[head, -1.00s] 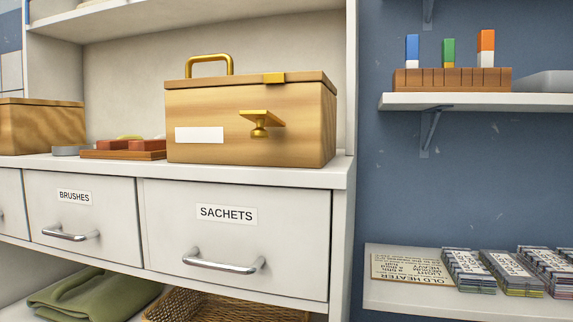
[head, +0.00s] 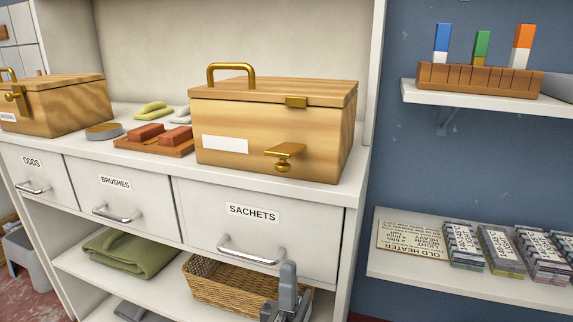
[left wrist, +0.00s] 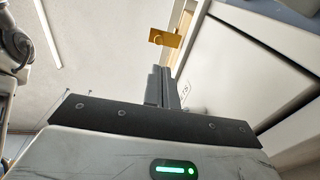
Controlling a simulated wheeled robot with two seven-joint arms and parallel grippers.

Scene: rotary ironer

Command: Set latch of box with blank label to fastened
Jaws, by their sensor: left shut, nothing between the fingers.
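The wooden box (head: 240,165) with a blank white label (head: 225,144) stands on the counter, its lid down and a brass handle (head: 231,68) on top. Its brass latch plate (head: 285,150) sticks out from the front, above a small brass knob (head: 282,166). The plate is apart from the brass catch (head: 297,102) at the lid's edge. My left gripper (head: 288,270) is shut and empty, pointing up in front of the SACHETS drawer, below the latch. In the left wrist view, the brass latch (left wrist: 165,38) shows beyond the fingertips (left wrist: 160,72). My right gripper is out of view.
The SACHETS drawer (head: 210,210) and its handle (head: 250,252) are close to my gripper. A wicker basket (head: 225,285) is on the shelf below. A wall shelf (head: 480,105) is at right.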

